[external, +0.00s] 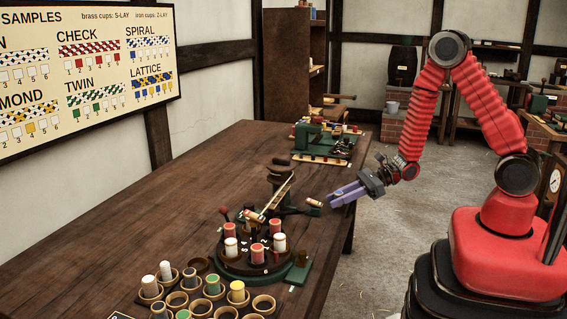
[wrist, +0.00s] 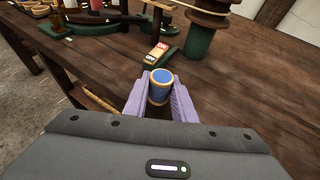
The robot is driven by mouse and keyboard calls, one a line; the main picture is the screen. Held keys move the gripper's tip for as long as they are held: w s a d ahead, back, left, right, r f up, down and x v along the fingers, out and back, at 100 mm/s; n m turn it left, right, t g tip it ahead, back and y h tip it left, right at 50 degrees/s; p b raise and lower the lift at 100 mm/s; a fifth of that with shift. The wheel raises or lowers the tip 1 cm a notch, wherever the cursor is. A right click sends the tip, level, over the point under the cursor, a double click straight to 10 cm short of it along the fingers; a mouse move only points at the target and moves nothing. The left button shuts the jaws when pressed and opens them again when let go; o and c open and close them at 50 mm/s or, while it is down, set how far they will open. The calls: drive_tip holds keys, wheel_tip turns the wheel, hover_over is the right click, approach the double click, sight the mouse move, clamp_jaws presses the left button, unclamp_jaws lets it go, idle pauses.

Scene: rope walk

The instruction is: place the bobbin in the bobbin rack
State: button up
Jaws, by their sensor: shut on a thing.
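My gripper (external: 345,195) reaches over the right edge of the table, above the floor side. Its purple fingers (wrist: 160,101) are shut on a bobbin (wrist: 160,86) wound with blue, with tan rims; it sits upright between the fingertips in the wrist view. In the external view the bobbin cannot be made out. The bobbin rack, a cluster of round tan cups (external: 263,309), stands at the front of the table. Some cups hold white, green or yellow bobbins; several look empty. Part of the cups (wrist: 40,10) shows at the wrist view's top left.
A round braiding machine (external: 235,262) with red and white bobbins stands between my gripper and the rack. A green machine (external: 318,140) stands farther back. The table's left side is clear.

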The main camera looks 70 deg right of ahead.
sight(338, 193)
wheel_tip(338, 193, up, 16)
drive_tip(key=w+a+n+g+y, duration=0.15)
drive_tip(key=w+a, duration=0.35)
drive_tip(key=a, duration=0.8)
drive_tip(key=w+a+n+g+y, duration=0.15)
drive_tip(key=w+a, duration=0.35)
drive_tip(key=a, duration=0.8)
drive_tip(key=s+a+n+g+y, duration=0.1)
drive_tip(key=s+a, duration=0.1)
drive_tip(key=a, duration=1)
drive_tip(key=s+a+n+y, duration=0.1)
drive_tip(key=s+a, duration=0.1)
drive_tip(key=a, duration=0.9)
drive_tip(key=shift+w+f, duration=0.15)
drive_tip(key=shift+f, duration=1.2)
drive_tip(key=shift+w+f, duration=0.15)
drive_tip(key=shift+f, duration=1.15)
drive_tip(key=shift+f, duration=3.1)
